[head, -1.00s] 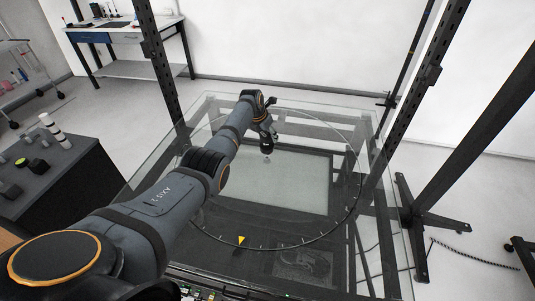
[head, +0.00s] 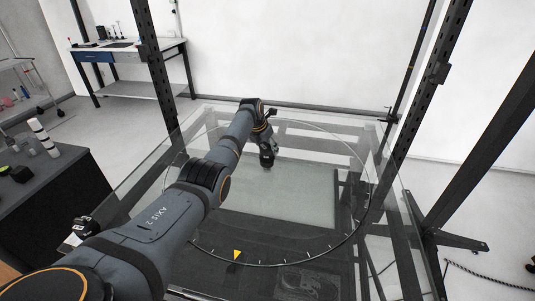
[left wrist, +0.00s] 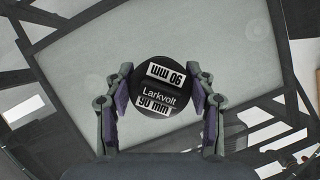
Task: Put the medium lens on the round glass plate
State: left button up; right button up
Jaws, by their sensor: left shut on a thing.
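My left gripper (head: 267,148) is shut on a black cylindrical lens (head: 267,160) over the far half of the round glass plate (head: 300,190). In the left wrist view the left gripper's fingers (left wrist: 161,88) press on both sides of the lens (left wrist: 152,88), whose white labels read "90 mm" and "Larkvolt". The plate is clear, with a dark ring edge, tick marks and a yellow triangle at its near side. I cannot tell whether the lens touches the glass or hangs just above it. My right gripper is not in view.
A dark cabinet (head: 60,185) at the left bears a white banded lens (head: 42,137) and dark items. Dark upright posts (head: 150,60) stand around the glass table. A workbench (head: 125,50) stands at the back left. The rest of the plate looks clear.

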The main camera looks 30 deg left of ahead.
pick_arm(q)
jog(key=shift+s+r, duration=0.1)
jog(key=shift+r, duration=0.05)
jog(key=o, duration=1.6)
jog(key=shift+s+r, duration=0.1)
jog(key=shift+r, duration=0.2)
jog(key=v, duration=1.1)
jog(key=shift+s, duration=0.15)
jog(key=shift+r, duration=0.2)
